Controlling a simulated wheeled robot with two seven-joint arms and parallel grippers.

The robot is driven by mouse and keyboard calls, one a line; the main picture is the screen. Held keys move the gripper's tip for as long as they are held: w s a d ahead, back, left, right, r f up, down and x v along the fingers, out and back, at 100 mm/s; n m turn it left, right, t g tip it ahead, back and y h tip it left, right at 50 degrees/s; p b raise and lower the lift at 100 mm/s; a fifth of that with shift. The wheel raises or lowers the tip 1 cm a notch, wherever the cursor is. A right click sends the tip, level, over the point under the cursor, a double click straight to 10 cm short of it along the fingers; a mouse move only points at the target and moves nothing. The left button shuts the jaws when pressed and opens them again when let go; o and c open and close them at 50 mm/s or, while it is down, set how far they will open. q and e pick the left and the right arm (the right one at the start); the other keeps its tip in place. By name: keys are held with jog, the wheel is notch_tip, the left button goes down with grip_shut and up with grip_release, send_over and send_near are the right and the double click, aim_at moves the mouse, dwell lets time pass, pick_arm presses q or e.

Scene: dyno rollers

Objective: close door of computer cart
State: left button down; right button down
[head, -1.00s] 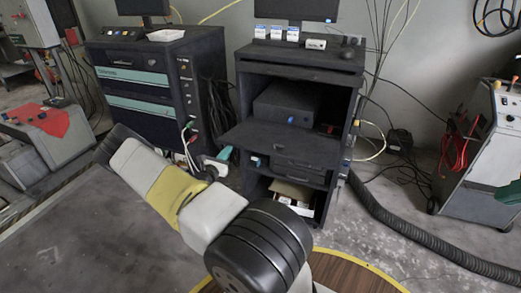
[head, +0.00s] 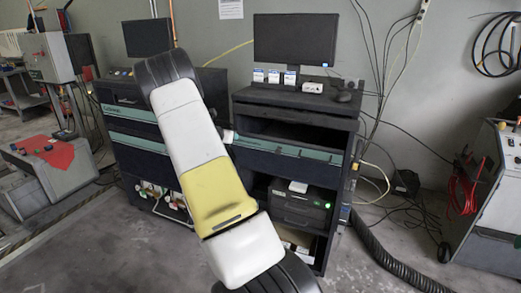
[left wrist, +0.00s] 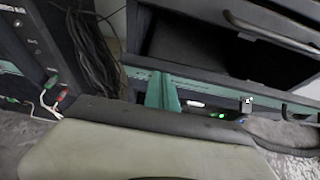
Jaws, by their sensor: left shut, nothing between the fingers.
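The computer cart (head: 297,97) stands in the middle of the head view. Its front door (head: 290,152) is a dark flap with a teal strip, tilted partly up. A dark opening shows above it, so it is not shut. My left gripper (head: 229,137) is mostly hidden behind my left arm in the head view, with its tip by the door's left end. In the left wrist view its teal fingers (left wrist: 162,92) are together and empty, close to the cart's front; contact cannot be told. My right gripper is out of view.
A second dark cart (head: 120,92) stands left, with cables between the carts. A monitor (head: 295,40) and small boxes sit on the computer cart. A black hose (head: 375,245) lies on the floor at right, near a grey machine (head: 485,190). Floor between them is open.

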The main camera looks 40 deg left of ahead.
pick_arm(q)
jog(key=w+r, duration=0.2)
jog(key=w, duration=0.1)
jog(key=w+a+r, duration=0.1)
jog(key=w, duration=0.1)
jog(key=shift+w+a, duration=0.1)
jog(key=shift+w, duration=0.1)
jog(key=shift+w+a+r, duration=0.15)
jog(key=shift+w, duration=0.3)
jog(key=shift+w+a+r, duration=0.1)
jog(key=shift+w, duration=0.35)
